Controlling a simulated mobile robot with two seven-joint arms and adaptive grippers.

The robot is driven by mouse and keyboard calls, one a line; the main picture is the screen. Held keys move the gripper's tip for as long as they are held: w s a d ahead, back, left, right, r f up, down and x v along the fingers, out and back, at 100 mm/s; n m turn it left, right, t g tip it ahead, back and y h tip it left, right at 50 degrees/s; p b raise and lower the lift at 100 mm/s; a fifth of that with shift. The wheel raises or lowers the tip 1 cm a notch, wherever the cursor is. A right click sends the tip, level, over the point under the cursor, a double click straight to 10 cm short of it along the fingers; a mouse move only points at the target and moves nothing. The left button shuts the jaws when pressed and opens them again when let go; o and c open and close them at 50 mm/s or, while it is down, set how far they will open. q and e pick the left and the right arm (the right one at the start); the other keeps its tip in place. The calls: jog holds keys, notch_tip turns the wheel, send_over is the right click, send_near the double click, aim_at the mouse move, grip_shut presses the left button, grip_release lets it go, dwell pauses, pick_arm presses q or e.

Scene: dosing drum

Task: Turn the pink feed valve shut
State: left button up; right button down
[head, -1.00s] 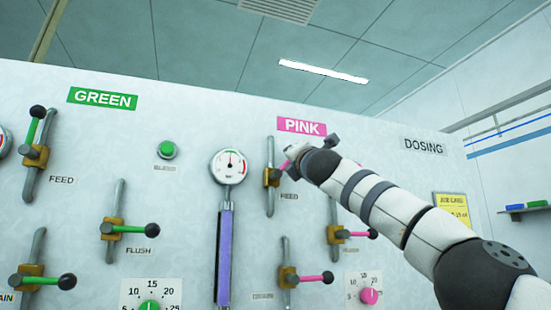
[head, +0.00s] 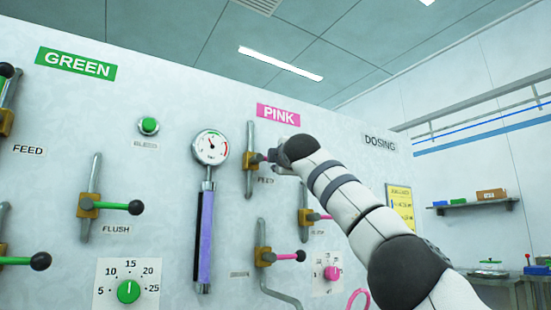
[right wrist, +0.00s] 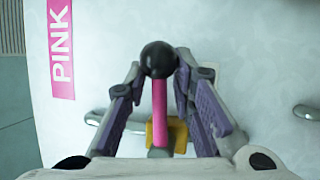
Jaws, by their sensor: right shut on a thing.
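The pink feed valve (head: 249,160) has a brass body on a vertical grey pipe, under the PINK sign. Its pink lever points right, roughly level and across the pipe. My right gripper (head: 272,160) is at the lever's end, just right of the valve body, and hides the knob in the head view. In the right wrist view, the black knob (right wrist: 158,60) and pink lever (right wrist: 160,108) sit between the two fingers of my right gripper (right wrist: 160,72), which is shut on them. The brass body (right wrist: 172,135) shows behind. My left gripper is not in view.
Below are other pink-lever valves, one at lower left (head: 264,256) and one partly behind my arm (head: 304,216). A gauge (head: 210,147) with a purple-sleeved stem stands left. A wall shelf (head: 475,204) is at far right.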

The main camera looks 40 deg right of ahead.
jog(key=shift+s+d+f+m+g, duration=0.1)
jog(key=shift+d+f+m+g, duration=0.2)
jog(key=shift+m, duration=0.2)
jog(key=c, duration=1.6)
grip_release()
jog(key=shift+o, duration=1.3)
jog(key=shift+s+d+f, duration=0.1)
jog(key=shift+d, duration=0.05)
jog(key=shift+a, duration=0.3)
jog(key=v, duration=1.1)
jog(key=shift+s+a, duration=0.15)
jog(key=shift+s, duration=0.2)
